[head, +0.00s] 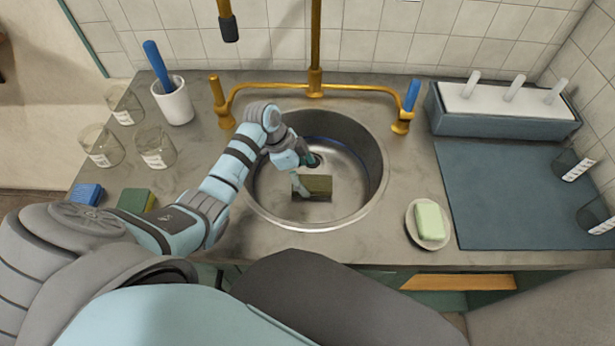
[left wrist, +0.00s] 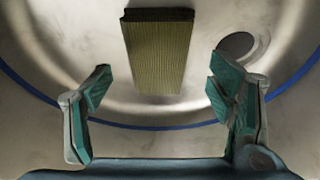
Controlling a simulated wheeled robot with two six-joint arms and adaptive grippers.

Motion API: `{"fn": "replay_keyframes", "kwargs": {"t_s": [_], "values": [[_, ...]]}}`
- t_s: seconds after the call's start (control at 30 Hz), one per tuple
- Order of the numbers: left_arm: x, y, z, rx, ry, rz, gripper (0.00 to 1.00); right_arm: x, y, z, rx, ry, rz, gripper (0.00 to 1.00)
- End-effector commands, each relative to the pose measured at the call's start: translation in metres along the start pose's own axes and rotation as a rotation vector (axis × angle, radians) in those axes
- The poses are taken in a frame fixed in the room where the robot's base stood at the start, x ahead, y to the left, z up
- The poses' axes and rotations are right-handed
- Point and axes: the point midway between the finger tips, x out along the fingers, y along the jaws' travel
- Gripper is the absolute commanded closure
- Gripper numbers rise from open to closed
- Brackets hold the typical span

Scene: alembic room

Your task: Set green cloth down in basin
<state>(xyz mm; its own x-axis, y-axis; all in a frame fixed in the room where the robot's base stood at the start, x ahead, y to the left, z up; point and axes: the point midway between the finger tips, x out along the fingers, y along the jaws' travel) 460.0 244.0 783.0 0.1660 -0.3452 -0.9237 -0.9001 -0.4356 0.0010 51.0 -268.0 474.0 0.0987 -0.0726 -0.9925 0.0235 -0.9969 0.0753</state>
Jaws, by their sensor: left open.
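The green cloth (head: 318,186), an olive-green folded block with fine ribs, lies on the floor of the round metal basin (head: 372,150). My left gripper (head: 304,174) reaches down into the basin and partly covers the cloth's left side in the head view. In the left wrist view, my left gripper (left wrist: 160,90) has its teal fingers spread wide and nothing between them. The cloth (left wrist: 158,50) lies beyond the fingertips, apart from both. The basin (left wrist: 50,40) shows around it with a blue line and a dark drain. My right gripper is out of view.
A brass tap (head: 315,75) stands behind the basin. Glass beakers (head: 155,147) and a white pot (head: 174,102) are left. A sponge (head: 136,199) lies near my left arm. A soap dish (head: 411,228) and blue-grey mat (head: 510,190) are right.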

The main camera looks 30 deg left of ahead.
Motion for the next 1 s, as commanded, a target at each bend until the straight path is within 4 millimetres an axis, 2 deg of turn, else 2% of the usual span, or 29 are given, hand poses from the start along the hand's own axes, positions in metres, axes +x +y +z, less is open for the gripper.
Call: {"fn": "replay_keyframes", "kwargs": {"t_s": [0.03,0.2,0.33,0.47,0.9,1.0], "values": [[-0.018,-0.001,-0.001,0.001,-0.002,-0.004,0.24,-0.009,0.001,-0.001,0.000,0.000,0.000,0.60],[-0.066,-0.001,-0.001,0.001,-0.002,-0.004,0.24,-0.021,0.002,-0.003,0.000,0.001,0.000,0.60],[-0.090,-0.001,-0.001,0.000,-0.001,-0.002,0.24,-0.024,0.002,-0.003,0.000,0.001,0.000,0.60],[-0.098,0.000,0.000,0.000,-0.001,0.000,0.24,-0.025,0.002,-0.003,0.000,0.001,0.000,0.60],[-0.097,0.000,0.000,-0.001,-0.001,0.000,0.24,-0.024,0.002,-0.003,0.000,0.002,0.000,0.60],[-0.097,-0.006,0.003,-0.009,-0.035,-0.035,0.24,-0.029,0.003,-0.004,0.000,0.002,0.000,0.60]]}}
